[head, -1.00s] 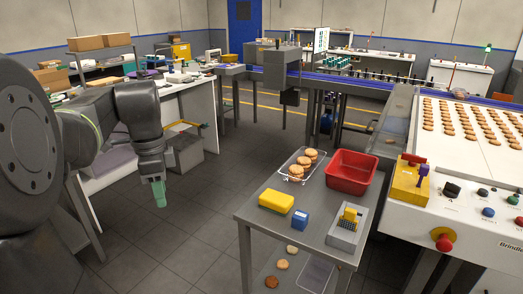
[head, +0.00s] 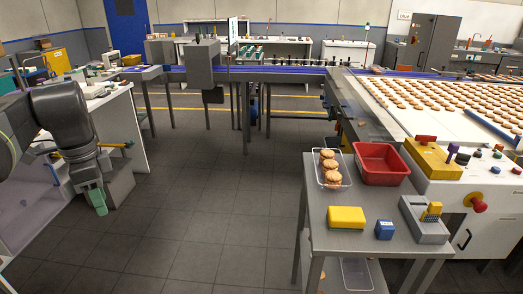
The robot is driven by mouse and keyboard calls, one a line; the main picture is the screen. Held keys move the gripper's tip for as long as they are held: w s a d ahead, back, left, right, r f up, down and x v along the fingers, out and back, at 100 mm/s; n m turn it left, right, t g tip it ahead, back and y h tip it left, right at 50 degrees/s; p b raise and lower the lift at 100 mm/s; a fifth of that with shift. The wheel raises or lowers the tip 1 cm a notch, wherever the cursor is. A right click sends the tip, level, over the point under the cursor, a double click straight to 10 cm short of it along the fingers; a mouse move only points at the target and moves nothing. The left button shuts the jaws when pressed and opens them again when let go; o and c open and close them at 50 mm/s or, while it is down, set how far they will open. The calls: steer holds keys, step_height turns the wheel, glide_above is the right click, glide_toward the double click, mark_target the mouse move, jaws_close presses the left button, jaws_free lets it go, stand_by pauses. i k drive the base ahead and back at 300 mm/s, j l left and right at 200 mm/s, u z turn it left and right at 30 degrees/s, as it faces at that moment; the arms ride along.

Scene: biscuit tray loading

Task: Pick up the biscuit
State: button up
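Several round golden biscuits (head: 329,166) lie in a row in a clear tray (head: 345,181) at the back left of the grey metal table (head: 375,253). Many more biscuits (head: 433,96) lie in rows on the white conveyor surface at the right. My gripper (head: 98,203) hangs at the far left, pointing down, its green end over the floor and well apart from the tray and the table. Whether its fingers are open or shut is too small to tell.
On the table stand a red bin (head: 381,178), a yellow block (head: 346,217), a blue box (head: 384,230) and a grey device (head: 425,219). A machine with knobs and a red button (head: 478,205) adjoins it. The floor (head: 210,200) between arm and table is clear.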

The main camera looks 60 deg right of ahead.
mark_target(327, 154)
steer(key=i+l+z, duration=0.2)
steer(key=z, duration=0.3)
steer(key=i+z, duration=0.8)
steer(key=z, duration=0.15)
steer(key=i+j+z, duration=0.2)
steer(key=i+z, duration=0.25)
steer(key=i+l+z, duration=0.2)
steer(key=z, duration=0.2)
steer(key=i+z, duration=1.15)
steer(key=k+j, duration=0.05)
steer(key=k, duration=0.05)
